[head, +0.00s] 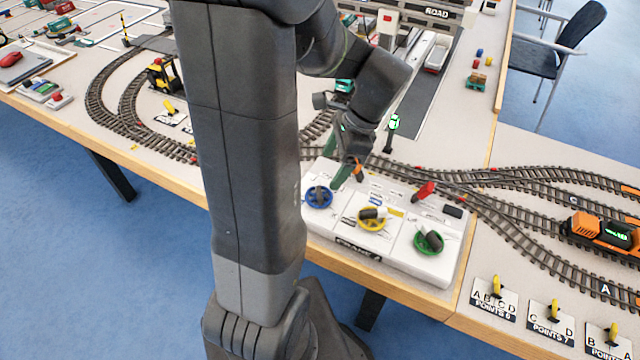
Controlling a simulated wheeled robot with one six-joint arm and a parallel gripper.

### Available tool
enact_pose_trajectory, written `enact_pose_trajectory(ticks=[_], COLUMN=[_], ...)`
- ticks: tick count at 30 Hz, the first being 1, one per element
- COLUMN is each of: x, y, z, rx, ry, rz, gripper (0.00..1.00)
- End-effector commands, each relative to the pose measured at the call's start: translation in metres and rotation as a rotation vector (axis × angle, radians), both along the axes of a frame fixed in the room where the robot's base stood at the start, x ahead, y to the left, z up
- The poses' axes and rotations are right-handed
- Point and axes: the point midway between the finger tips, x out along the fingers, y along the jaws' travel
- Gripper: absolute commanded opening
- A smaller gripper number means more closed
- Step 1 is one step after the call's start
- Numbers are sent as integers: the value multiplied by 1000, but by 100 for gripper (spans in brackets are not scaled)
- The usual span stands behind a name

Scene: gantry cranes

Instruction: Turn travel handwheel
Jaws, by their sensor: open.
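A white control box (387,257) marked CRANE stands at the table's front edge. It carries a blue handwheel (312,198) at left, a yellow handwheel (377,226) in the middle and a green handwheel (436,250) at right, each with a dark knob or grip. The small labels beside them are too small to read, so I cannot tell which is the travel wheel. My gripper (346,176) is open and empty, pointing down just behind and to the right of the blue wheel. It looks apart from all three wheels. My own arm blocks the area left of the box.
A green-lit signal post (392,127) stands behind my gripper. Yellow points levers (553,311) line the front right edge.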

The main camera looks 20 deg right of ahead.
Motion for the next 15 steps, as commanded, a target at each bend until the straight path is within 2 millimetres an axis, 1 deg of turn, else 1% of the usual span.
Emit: enact_pose_trajectory(ticks=[1, 6, 10, 15], x=[1, 4, 6, 7], y=[5, 17, 24, 28], z=[-13, -43, -59, -69], rx=[3, 2, 0, -1], ry=[3, 4, 1, 0], rz=[2, 3, 3, 2], gripper=[78, 78, 78, 78])
